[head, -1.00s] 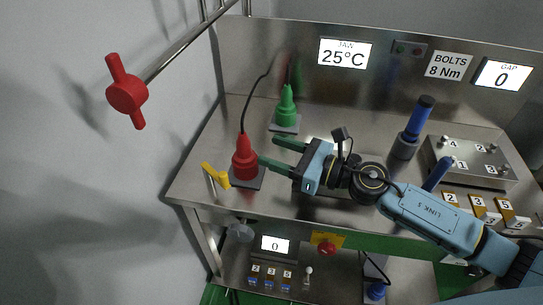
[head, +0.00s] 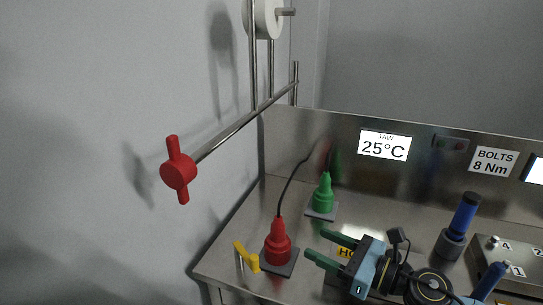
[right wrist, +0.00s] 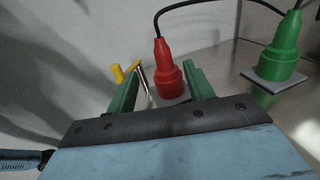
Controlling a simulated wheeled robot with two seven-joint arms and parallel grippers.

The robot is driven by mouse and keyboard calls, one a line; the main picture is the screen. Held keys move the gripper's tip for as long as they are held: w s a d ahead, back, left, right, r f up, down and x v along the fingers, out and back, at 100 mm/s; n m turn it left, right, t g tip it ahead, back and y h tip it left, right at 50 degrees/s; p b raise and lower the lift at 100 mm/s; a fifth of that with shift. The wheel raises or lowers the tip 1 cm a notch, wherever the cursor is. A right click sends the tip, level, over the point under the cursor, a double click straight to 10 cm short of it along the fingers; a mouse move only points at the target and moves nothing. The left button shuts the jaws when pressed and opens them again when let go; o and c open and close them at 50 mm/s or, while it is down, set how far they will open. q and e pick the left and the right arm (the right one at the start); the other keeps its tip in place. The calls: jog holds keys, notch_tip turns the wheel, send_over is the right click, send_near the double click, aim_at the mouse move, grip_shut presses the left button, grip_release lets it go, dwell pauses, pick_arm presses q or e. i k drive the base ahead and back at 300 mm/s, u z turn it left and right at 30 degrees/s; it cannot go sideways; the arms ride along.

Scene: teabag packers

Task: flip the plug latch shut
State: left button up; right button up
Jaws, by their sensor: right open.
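A red plug (head: 278,243) stands upright on a dark square base at the left end of the steel bench, with a black cord from its top. Beside it on the left is a yellow latch lever (head: 246,257), tilted up on a thin metal post. The right wrist view shows the red plug (right wrist: 165,75) beyond and between the fingers, and the yellow lever (right wrist: 118,73) beyond the left finger. My right gripper (head: 316,243) is open and empty, its green fingers pointing left toward the plug, apart from it. My left gripper is not in view.
A green plug (head: 322,193) stands on its own base behind the red one. A red-knobbed rail (head: 178,170) sticks out above the bench's left end. A blue-handled tool (head: 462,220) and a metal block (head: 508,255) stand to the right.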

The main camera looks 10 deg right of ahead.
aim_at(245, 252)
jog(key=k, duration=1)
